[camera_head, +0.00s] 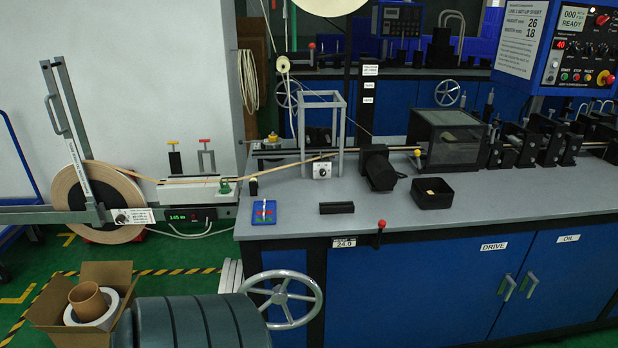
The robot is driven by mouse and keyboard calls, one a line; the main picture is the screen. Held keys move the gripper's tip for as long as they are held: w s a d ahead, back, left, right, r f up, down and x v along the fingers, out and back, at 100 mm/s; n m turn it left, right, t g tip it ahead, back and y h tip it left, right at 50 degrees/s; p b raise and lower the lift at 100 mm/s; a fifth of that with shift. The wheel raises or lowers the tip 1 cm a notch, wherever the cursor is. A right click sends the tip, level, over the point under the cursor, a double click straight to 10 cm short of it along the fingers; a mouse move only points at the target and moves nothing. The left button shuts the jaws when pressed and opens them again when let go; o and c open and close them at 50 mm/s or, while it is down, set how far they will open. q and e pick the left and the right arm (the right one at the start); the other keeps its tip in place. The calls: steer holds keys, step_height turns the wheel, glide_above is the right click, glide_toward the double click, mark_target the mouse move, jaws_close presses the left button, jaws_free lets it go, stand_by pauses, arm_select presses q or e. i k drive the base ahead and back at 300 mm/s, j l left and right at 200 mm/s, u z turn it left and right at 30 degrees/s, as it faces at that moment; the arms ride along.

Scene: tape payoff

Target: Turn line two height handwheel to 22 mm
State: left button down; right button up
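A light grey spoked handwheel (280,300) is on the front left of the near bench, below its top. A small plate reading about 24.0 (344,243) is on the bench front to its right. A red-knobbed lever (381,228) stands out from the bench edge beside the plate. Two more spoked handwheels are on the line behind, one at the left (286,94) and one at the right (447,93). I cannot read which wheel belongs to line two. Neither of my grippers is in view.
The bench top (300,222) holds a black tray (432,194) and a black block (337,208). A tape reel (95,195) stands at the left. A cardboard box (80,300) is on the floor left of the wheel. A set-up sheet (521,35) hangs at the upper right.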

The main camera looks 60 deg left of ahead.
mark_target(279, 295)
steer(key=u, duration=2.2)
